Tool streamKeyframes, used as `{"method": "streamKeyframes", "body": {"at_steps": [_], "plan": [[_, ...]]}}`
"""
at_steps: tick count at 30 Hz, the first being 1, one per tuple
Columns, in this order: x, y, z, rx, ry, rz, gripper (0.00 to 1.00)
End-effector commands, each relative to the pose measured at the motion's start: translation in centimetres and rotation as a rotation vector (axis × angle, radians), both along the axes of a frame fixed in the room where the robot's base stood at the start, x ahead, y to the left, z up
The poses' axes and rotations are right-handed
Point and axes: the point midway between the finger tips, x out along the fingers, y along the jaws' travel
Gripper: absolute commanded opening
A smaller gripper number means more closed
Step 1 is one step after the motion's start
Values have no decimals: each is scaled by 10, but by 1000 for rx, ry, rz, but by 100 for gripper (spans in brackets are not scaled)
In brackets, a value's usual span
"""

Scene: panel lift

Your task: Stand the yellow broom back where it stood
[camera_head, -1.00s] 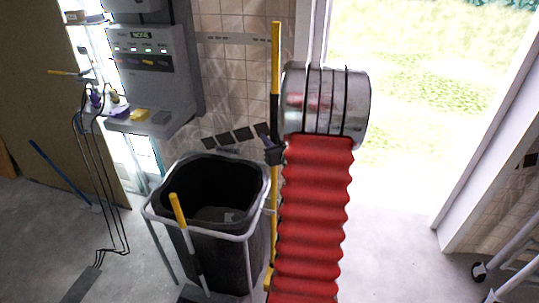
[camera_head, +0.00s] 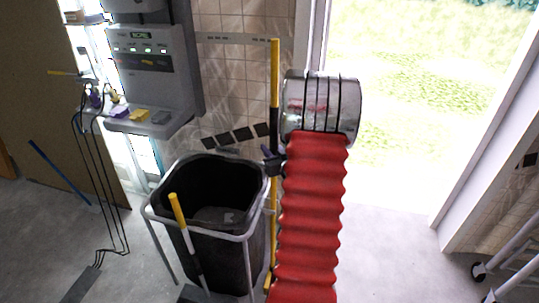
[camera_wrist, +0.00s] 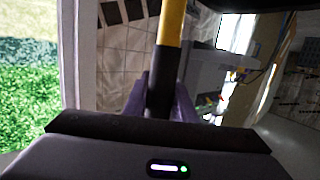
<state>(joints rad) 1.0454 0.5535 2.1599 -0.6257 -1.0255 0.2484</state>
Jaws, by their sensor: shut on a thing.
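The yellow broom (camera_head: 275,85) stands close to upright just right of the black bin, its long yellow handle passing in front of the tiled wall. My gripper (camera_head: 273,162) is shut on the handle, at the left of my red-sleeved arm. In the wrist view the broom's handle (camera_wrist: 165,75), yellow above and black below, runs between the purple fingers of my gripper (camera_wrist: 160,103). The lower end of the broom is partly hidden behind my arm, so I cannot tell whether it touches the floor.
A black bin (camera_head: 250,262) in a grey metal frame stands left of the broom. A shorter yellow-topped handle (camera_head: 180,215) leans at its front. A grey machine (camera_head: 155,65) is on the wall at left. A bright open doorway (camera_head: 400,120) lies right; a wheeled frame (camera_head: 508,262) stands far right.

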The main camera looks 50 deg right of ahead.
Motion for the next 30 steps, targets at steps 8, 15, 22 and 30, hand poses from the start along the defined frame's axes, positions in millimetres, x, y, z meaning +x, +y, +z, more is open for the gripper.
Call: {"method": "streamKeyframes", "body": {"at_steps": [8,15,22,30], "plan": [[4,1,-24,-2,-2,0,0],[4,1,-24,-4,-3,0,0],[4,2,-28,0,-1,0,29],[4,2,-28,0,-1,0,43]]}}
